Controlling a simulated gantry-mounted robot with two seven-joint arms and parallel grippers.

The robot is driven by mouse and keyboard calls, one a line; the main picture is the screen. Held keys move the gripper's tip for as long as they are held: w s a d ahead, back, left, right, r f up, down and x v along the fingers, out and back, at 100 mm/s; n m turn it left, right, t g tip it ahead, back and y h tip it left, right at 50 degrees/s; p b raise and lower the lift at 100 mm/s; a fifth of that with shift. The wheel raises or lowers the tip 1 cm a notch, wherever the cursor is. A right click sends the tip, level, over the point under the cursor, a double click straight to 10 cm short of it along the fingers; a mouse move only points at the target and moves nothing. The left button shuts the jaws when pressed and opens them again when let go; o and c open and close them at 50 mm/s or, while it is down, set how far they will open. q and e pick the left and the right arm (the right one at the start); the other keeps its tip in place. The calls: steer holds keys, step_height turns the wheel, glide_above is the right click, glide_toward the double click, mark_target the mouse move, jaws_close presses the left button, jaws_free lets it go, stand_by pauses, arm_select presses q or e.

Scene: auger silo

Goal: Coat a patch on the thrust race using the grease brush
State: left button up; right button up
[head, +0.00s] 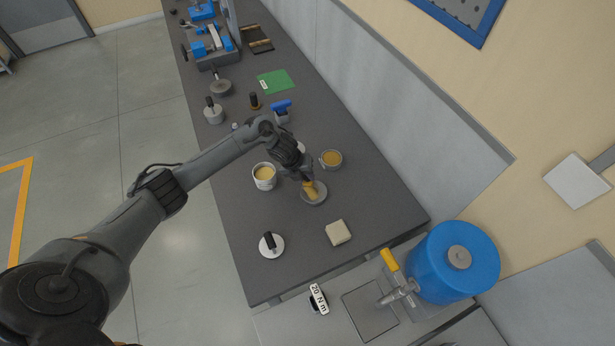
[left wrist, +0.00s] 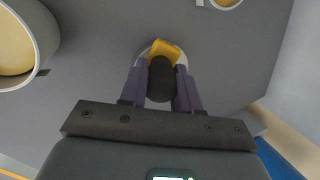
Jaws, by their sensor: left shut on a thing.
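My left gripper (head: 303,175) is shut on the grease brush, whose yellow head (head: 311,190) points down over a round grey disc (head: 318,199), seemingly the thrust race. In the left wrist view, the fingers (left wrist: 161,88) hold the brush's black handle (left wrist: 161,80) from both sides. The yellow brush head (left wrist: 165,48) shows beyond the handle, with the pale rim of the disc (left wrist: 183,58) behind it. The brush hides much of the disc. I cannot tell whether the bristles touch it. My right gripper is not in view.
A white tin (head: 264,183) with yellow contents stands left of the disc, and a small dish (head: 331,159) with yellow contents stands right. A beige block (head: 338,232) and a black-handled white disc (head: 277,249) lie nearer. A blue tank (head: 450,270) stands beyond the bench's near end.

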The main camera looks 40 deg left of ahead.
arm_select(q)
step_height(320, 180, up, 4)
steer(key=p, duration=0.2)
steer(key=shift+f+p, duration=0.25)
steer(key=shift+p, duration=0.05)
steer(key=shift+r+p, duration=0.3)
steer(key=shift+r, duration=0.05)
step_height(320, 180, up, 4)
steer(key=p, duration=0.3)
steer(key=shift+f, duration=0.1)
steer(key=shift+w+d+f+b, duration=0.1)
steer(key=shift+w+f+b, duration=0.3)
steer(key=shift+f+b, duration=0.15)
steer(key=shift+r, duration=0.1)
